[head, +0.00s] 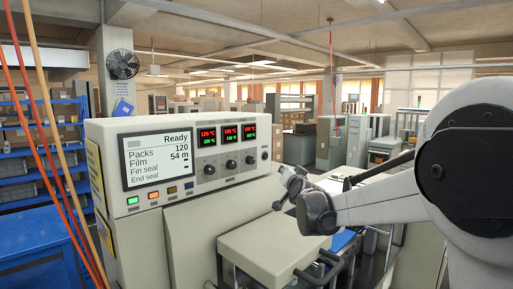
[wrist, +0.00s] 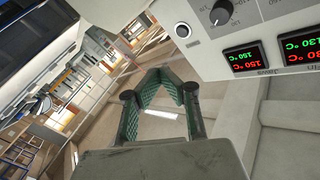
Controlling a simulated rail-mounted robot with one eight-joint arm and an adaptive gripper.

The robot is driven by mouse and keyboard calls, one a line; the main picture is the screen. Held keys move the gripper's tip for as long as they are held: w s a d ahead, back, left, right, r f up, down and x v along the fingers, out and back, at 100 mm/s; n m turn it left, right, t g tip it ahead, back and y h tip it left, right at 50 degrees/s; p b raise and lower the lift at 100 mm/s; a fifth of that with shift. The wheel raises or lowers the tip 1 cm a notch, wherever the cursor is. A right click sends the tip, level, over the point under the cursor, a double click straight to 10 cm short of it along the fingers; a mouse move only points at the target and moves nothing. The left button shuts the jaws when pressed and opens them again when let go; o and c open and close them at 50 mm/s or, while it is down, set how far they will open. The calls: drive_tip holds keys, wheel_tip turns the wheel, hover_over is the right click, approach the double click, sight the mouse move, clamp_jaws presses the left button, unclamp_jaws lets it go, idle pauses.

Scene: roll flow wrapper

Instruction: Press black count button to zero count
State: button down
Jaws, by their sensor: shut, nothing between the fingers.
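The beige control panel (head: 190,160) has a display (head: 157,161) reading Ready, Packs 120, Film 54 m. A small round dark button (head: 264,156) sits at the panel's right end; in the wrist view a round dark button with a pale ring (wrist: 182,30) shows beside a knob. I cannot read which is the count button. My gripper (head: 281,190) is right of the panel, apart from it. In the wrist view its fingers (wrist: 165,76) are shut and empty.
Three black knobs (head: 231,164) sit under the red and green temperature readouts (head: 229,134). A pale machine housing (head: 270,240) stands below my gripper. Orange cables (head: 50,140) hang at the left, near blue shelving (head: 15,165). Open air lies between my gripper and the panel.

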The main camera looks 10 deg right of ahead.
sight(265, 156)
drive_tip(key=w+d+r+m+t+h+p, duration=0.1)
drive_tip(key=w+d+m+h+p, duration=0.1)
drive_tip(key=w, duration=0.5)
drive_tip(key=shift+w+d+r+m+t+p, duration=0.2)
drive_tip(key=shift+d+m+t+p, duration=0.1)
drive_tip(key=shift+d+m+p, duration=0.15)
drive_tip(key=w+a+p, duration=0.1)
drive_tip(key=w+a, duration=0.4)
drive_tip(key=w, duration=0.2)
drive_tip(key=shift+a, duration=0.3)
idle(1.2)
drive_tip(key=shift+w+a, duration=0.25)
